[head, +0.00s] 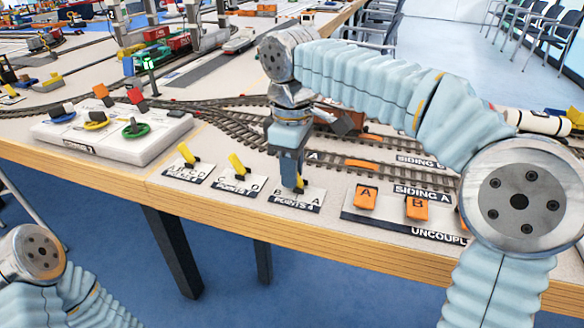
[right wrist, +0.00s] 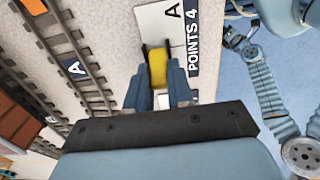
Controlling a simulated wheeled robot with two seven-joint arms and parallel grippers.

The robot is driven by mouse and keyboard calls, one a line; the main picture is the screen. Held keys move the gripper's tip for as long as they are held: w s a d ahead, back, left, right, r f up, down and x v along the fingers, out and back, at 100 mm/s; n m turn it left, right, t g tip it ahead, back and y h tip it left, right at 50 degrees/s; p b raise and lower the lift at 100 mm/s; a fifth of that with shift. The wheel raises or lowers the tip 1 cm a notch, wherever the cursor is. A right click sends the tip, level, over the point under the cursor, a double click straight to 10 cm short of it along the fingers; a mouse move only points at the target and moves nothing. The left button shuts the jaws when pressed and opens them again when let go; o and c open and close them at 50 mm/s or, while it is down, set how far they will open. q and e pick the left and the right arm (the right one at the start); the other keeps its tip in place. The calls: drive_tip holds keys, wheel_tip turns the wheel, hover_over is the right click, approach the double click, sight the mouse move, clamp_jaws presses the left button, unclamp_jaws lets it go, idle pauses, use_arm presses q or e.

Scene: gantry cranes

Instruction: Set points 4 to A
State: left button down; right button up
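The points 4 switch has a white plate (head: 314,197) marked B at left and A at right. Its short yellow lever (head: 300,182) stands near the plate's middle, partly hidden by my right gripper (head: 290,180), which points down over it. In the right wrist view the yellow lever (right wrist: 157,68) sits between the fingertips of my right gripper (right wrist: 158,80), with a finger close on each side; the gap is about the lever's width. The letter A (right wrist: 173,11) shows beyond the lever. Its exact tilt is hard to tell.
Two similar plates with yellow levers, one with its lever (head: 238,164) and one with its lever (head: 187,154), stand left of points 4. An uncoupler panel (head: 390,219) with orange buttons stands close right. Track (head: 235,120) runs behind. A white control box (head: 75,142) stands far left.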

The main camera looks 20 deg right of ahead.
sight(299, 179)
clamp_jaws()
use_arm(q)
drive_tip(key=shift+f, duration=0.1)
